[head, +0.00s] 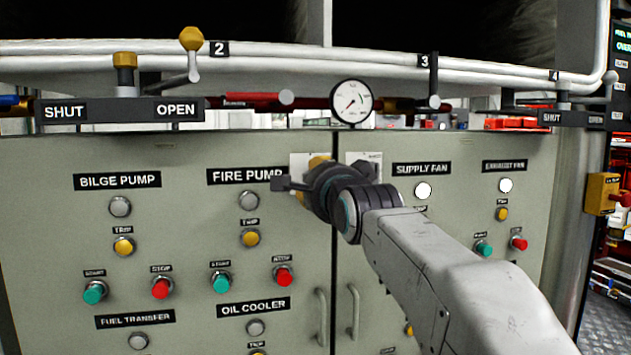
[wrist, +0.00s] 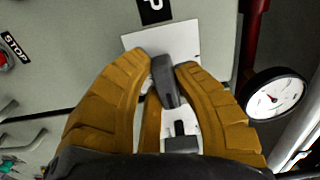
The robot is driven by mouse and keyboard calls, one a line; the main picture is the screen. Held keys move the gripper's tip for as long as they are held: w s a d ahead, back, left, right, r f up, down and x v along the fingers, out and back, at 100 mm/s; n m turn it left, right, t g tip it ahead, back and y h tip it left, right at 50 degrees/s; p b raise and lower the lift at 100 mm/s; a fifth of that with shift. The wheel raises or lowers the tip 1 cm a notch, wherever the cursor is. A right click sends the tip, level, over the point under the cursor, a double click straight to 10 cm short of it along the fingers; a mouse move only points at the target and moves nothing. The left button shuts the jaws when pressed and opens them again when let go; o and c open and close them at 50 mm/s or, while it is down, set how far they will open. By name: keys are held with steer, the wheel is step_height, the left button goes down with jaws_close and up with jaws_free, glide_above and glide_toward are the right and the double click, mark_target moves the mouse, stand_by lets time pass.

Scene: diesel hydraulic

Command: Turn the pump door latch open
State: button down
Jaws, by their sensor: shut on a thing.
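The pump door latch is a dark grey lever (wrist: 166,82) on a white plate (wrist: 190,38) in the wrist view. My gripper (wrist: 164,66) has its two yellow-brown fingers on either side of the lever, shut on it. The lever's end shows between the fingertips. A dark catch piece (wrist: 181,144) shows below it, partly hidden by my gripper.
The grey-green cabinet (head: 60,220) carries several buttons and lamps, with FIRE PUMP (head: 247,175) left of my gripper. Two door handles (head: 321,318) stick out below. A round gauge (head: 352,101) sits just above my wrist, and pipes with levers (head: 192,52) run along the top.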

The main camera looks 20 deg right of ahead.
steer(key=shift+r+m, duration=0.1)
steer(key=shift+m, duration=0.3)
steer(key=c, duration=0.9)
jaws_free()
steer(key=shift+c, duration=0.2)
steer(key=shift+s, duration=0.1)
steer(key=s, duration=1.1)
steer(key=shift+s, duration=0.4)
steer(key=shift+s, duration=0.1)
